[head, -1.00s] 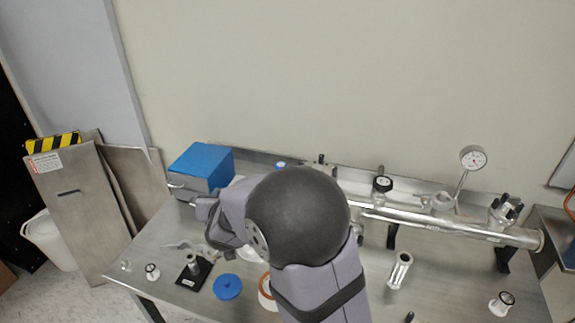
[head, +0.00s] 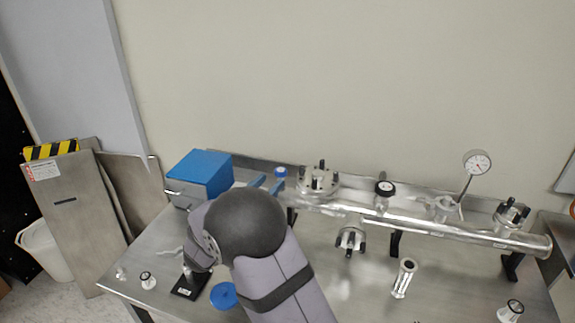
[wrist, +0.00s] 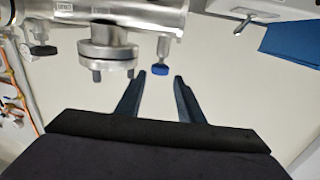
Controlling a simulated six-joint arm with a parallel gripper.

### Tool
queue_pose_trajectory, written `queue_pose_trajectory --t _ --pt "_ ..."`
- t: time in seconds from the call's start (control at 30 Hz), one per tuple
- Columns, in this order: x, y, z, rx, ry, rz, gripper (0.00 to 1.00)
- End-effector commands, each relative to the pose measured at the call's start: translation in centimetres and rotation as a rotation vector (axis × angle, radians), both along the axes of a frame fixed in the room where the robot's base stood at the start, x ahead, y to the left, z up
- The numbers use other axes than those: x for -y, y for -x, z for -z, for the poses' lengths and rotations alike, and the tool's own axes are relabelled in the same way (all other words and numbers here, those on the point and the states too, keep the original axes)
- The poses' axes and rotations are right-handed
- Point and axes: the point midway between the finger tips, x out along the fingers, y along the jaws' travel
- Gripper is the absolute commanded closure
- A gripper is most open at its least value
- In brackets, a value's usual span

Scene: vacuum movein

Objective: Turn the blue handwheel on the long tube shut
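The blue handwheel (head: 281,172) stands on a short stem at the left end of the long metal tube (head: 450,231). In the wrist view, the picture is upside down and the handwheel (wrist: 160,71) hangs from its stem beside a bolted flange (wrist: 106,48). My gripper (wrist: 160,77) is open and empty. The handwheel appears between its two fingertips, slightly beyond them; I see no clear contact. In the head view, the fingers of my gripper (head: 267,182) show just left of the handwheel, and my arm hides what is below.
A blue box (head: 200,172) stands left of the handwheel. A bolted flange (head: 318,180) with upright studs is close on its right. A black-knobbed valve (head: 384,188) and a gauge (head: 477,163) stand along the tube. A blue disc (head: 223,296) lies at the front.

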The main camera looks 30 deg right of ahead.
Motion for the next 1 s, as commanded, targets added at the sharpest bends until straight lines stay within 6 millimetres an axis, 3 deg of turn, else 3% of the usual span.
queue_pose_trajectory --t 0.6,1.0 --pt "7.7 -5.1 -0.1 0.0 0.0 0.001 0.65" --pt "9.3 -6.3 0.0 -0.001 -0.001 -0.001 0.65"
